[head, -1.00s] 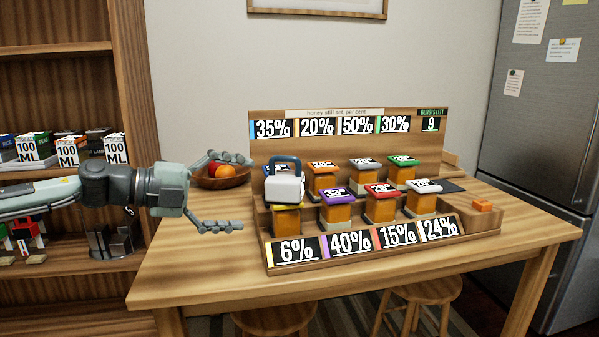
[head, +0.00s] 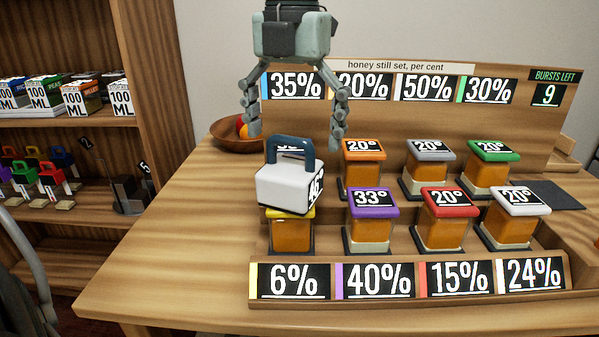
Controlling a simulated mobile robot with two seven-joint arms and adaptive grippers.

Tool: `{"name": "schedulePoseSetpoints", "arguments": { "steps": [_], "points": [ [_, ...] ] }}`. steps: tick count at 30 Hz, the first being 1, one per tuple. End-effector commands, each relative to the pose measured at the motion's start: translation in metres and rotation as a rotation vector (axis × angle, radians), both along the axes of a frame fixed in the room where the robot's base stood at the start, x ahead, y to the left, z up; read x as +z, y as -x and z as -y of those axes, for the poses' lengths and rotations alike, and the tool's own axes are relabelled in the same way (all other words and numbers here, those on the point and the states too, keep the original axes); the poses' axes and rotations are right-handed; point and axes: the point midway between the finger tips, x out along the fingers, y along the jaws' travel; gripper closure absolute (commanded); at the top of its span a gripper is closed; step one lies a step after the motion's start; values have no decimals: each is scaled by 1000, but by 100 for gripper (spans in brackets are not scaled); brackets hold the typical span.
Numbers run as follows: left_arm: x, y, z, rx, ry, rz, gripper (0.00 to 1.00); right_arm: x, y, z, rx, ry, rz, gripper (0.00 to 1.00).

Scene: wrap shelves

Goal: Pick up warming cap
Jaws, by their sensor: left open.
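The warming cap (head: 290,187) is a white block with a dark blue arched handle (head: 289,147). It sits on top of the yellow-lidded honey jar (head: 290,231) at the front left of the stand. My left gripper (head: 293,135) points down from above, its open fingers on either side of the handle and a little above the cap. The fingers look apart from the handle. A jar behind the cap is mostly hidden. My right gripper is not in view.
Several honey jars with coloured lids stand close by, including a purple-lidded jar (head: 370,219) and an orange-lidded jar (head: 363,169). The upright sign board (head: 440,130) rises behind them. A fruit bowl (head: 236,143) is at the back left. The table's left part is clear.

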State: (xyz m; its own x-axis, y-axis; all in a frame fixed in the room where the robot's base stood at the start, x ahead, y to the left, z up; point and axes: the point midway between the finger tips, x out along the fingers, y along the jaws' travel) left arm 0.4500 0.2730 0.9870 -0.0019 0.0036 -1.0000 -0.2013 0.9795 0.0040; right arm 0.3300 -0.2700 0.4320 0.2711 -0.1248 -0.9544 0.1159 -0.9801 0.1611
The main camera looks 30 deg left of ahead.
Motion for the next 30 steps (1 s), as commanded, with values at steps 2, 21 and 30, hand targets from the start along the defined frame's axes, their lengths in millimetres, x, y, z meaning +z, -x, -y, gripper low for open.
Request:
{"name": "schedulePoseSetpoints", "arguments": {
  "steps": [2, 21, 30],
  "points": [
    [-9, 1, 0, -1, 2, -1, 7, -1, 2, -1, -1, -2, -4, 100],
    [-60, 6, 0, 0, 4, 3, 7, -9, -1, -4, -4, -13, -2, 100],
    [-60, 5, 0, 0, 4, 3, 43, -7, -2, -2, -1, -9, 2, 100]
  ]
}}
